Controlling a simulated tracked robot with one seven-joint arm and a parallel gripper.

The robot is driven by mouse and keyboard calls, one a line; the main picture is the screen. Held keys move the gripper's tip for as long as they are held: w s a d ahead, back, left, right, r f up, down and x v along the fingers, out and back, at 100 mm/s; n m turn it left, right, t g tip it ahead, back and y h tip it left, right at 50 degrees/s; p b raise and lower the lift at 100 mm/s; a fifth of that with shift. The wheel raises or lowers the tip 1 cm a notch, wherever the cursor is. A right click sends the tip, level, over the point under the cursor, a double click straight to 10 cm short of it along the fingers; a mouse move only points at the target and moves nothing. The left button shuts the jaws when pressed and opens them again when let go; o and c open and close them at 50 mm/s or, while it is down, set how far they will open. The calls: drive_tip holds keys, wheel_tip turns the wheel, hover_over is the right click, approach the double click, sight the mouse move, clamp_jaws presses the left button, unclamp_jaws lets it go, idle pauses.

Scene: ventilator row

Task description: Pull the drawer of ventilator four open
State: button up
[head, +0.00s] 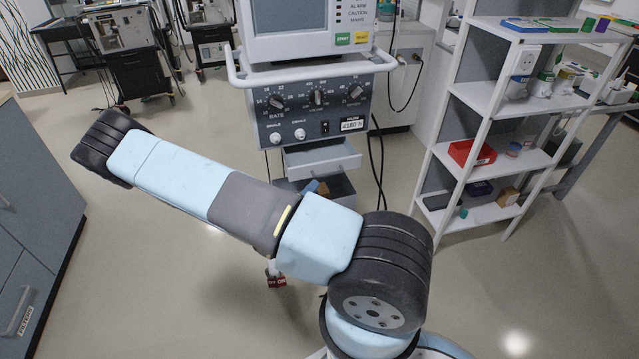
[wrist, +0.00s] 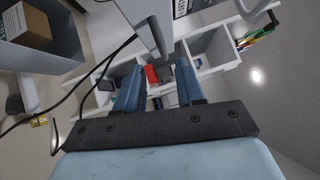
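A ventilator with a grey knob panel (head: 318,105) stands in the middle of the head view; I see no number four on it. Under the panel is a pale drawer (head: 335,162) with a front handle; how far out it sits is unclear. In the wrist view a pale grey edge, seemingly of this drawer (wrist: 146,32), lies just beyond the fingertips. My gripper (wrist: 158,72) is open, its two blue fingers apart with nothing held between them. In the head view my arm hides part of the ventilator's lower front, and my gripper is not clearly visible.
An open grey compartment (wrist: 62,60) holds a brown box (wrist: 26,24). Dark cables hang beside the ventilator. A white shelf unit (head: 497,97) with a red bin (head: 472,153) stands right, a grey cabinet (head: 30,215) left. Floor between is mostly clear.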

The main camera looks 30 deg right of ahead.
drive_tip(key=v, duration=0.6)
drive_tip(key=shift+a, duration=0.25)
drive_tip(key=s+a+r+n+g+y, duration=0.1)
drive_tip(key=s+r+n+y, duration=0.4)
drive_tip(key=r+n, duration=0.5)
drive_tip(key=s+a+r+n+g+y, duration=0.1)
drive_tip(key=s+a+r+n+y, duration=0.2)
drive_tip(key=s+r+n+y, duration=0.3)
drive_tip(key=s+a+r+n+g+y, duration=0.1)
drive_tip(key=s+r+n+y, duration=0.5)
drive_tip(key=r+n, duration=1)
wheel_tip(320, 180, up, 13)
drive_tip(key=shift+s+a+f, duration=0.2)
drive_tip(key=shift+s+a, duration=0.2)
drive_tip(key=shift+a, duration=0.1)
